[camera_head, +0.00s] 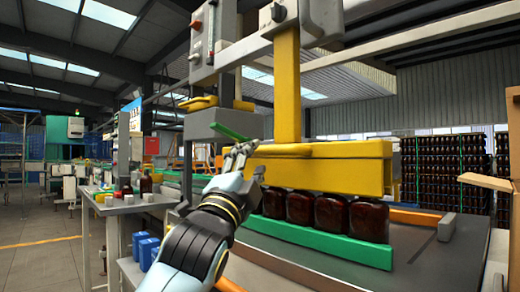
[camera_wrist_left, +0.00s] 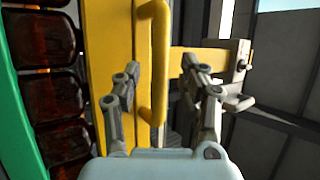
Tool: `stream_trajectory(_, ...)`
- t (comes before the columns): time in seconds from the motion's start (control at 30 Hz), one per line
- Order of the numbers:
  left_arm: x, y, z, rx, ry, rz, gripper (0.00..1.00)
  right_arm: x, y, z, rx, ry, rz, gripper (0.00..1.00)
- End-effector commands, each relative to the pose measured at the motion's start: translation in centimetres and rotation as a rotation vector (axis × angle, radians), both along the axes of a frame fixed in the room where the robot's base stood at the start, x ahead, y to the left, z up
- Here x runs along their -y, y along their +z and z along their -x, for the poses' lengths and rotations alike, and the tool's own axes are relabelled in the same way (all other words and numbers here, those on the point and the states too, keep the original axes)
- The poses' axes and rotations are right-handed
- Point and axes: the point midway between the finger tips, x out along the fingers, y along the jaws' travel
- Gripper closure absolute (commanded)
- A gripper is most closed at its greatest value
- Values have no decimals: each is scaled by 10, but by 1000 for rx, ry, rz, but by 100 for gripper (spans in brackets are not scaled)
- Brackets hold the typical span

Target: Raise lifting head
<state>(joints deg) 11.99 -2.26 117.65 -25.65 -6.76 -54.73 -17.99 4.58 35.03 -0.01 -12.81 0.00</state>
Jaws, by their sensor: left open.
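The yellow lifting head (camera_head: 320,172) hangs from a yellow column (camera_head: 287,85) in the head view. Its lower edge is right over a row of amber bottles (camera_head: 335,214); whether it touches them I cannot tell. My left gripper (camera_head: 240,152) is at the head's left end, its fingers pointing up. In the left wrist view the gripper (camera_wrist_left: 160,80) is open, and a yellow handle bar (camera_wrist_left: 160,60) shows between its fingers, beside the yellow head (camera_wrist_left: 112,50). I cannot tell if the fingers touch the bar. My right gripper is out of view.
A green rail (camera_head: 310,240) runs in front of the bottles. A grey control box (camera_head: 205,40) is above my arm. A side table (camera_head: 125,207) with small items stands left. Stacked bottle crates (camera_head: 440,172) are behind, and an open cardboard box (camera_head: 490,182) is at right.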

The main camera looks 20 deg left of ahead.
Motion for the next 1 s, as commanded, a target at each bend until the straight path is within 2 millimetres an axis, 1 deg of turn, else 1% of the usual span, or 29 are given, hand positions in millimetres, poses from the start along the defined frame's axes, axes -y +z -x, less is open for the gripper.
stream_trajectory(0.03, -1, 7, -9, 2, 0, -1, 58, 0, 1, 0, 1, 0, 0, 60)
stream_trajectory(0.1, -2, 13, -19, 1, 1, -1, 58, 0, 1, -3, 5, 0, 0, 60)
stream_trajectory(0.2, -2, 18, -31, 0, 1, -1, 58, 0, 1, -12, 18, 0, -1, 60)
stream_trajectory(0.3, -3, 22, -38, -1, 0, 0, 58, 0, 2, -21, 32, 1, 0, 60)
stream_trajectory(0.4, -3, 23, -41, -1, 0, 0, 58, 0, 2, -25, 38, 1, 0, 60)
stream_trajectory(0.63, -3, 23, -41, -2, 0, 0, 58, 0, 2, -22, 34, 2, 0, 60)
stream_trajectory(0.93, -3, 23, -41, -2, 0, 0, 97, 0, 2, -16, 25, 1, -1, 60)
stream_trajectory(0.97, -3, 23, -41, -2, 0, 0, 100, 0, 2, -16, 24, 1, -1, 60)
stream_trajectory(1.0, -3, 23, -41, -2, 0, 0, 100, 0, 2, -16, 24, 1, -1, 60)
